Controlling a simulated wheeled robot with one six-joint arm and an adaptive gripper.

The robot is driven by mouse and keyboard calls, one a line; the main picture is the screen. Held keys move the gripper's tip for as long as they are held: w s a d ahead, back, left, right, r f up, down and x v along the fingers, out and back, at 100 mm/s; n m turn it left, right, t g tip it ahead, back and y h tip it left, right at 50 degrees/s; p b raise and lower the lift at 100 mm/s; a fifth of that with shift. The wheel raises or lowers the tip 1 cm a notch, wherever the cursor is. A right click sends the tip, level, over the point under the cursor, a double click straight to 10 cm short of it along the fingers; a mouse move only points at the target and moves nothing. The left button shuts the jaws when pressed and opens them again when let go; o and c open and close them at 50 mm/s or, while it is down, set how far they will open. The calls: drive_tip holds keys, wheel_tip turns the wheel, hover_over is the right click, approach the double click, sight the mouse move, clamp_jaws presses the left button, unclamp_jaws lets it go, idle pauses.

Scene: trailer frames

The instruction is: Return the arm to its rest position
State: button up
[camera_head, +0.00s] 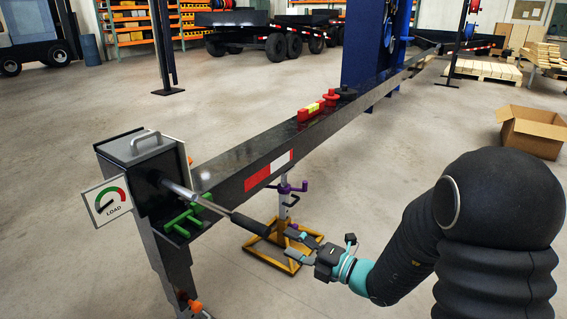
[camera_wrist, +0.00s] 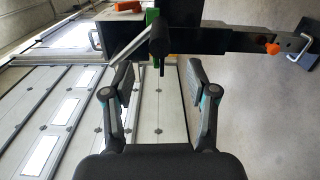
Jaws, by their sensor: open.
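My gripper (camera_head: 293,244) is at the end of my black-sleeved arm, low on the right of the trailer frame. It is open and empty. In the wrist view my gripper (camera_wrist: 160,84) shows two spread fingers with nothing between them. A long lever with a black grip (camera_head: 250,223) slopes down from the dark box (camera_head: 140,160) towards the fingertips. In the wrist view the grip (camera_wrist: 159,40) is seen end-on, just beyond the fingers and apart from them. My arm hides part of the floor.
The black trailer beam (camera_head: 240,172) runs back from the box. A white and purple jack stand with a yellow base (camera_head: 258,247) is behind my gripper. A cardboard box (camera_head: 532,132) stands at right. Floor between is clear.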

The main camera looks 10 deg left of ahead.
drive_tip(key=s+f+n+g+h, duration=0.2)
drive_tip(key=s+f+n+g, duration=0.5)
drive_tip(key=n, duration=0.6)
drive_tip(key=s+d+r+n+g+h, duration=0.1)
drive_tip(key=s+d+n+g+h, duration=0.35)
drive_tip(key=s+n, duration=0.75)
drive_tip(key=d+r+n+t+h, duration=0.2)
drive_tip(key=d+n+h, duration=0.2)
drive_tip(key=d+n, duration=0.25)
drive_tip(key=d+r+n+t+h, duration=0.2)
drive_tip(key=d+n+t+h, duration=0.1)
drive_tip(key=d+n, duration=0.35)
drive_tip(key=s+d+r+n+t+h, duration=0.1)
drive_tip(key=s+d+r+t+h, duration=0.2)
drive_tip(key=r, duration=0.7)
drive_tip(key=d+t, duration=0.2)
drive_tip(key=d, duration=0.2)
drive_tip(key=shift+d+r+n, duration=0.2)
drive_tip(key=shift+n, duration=0.2)
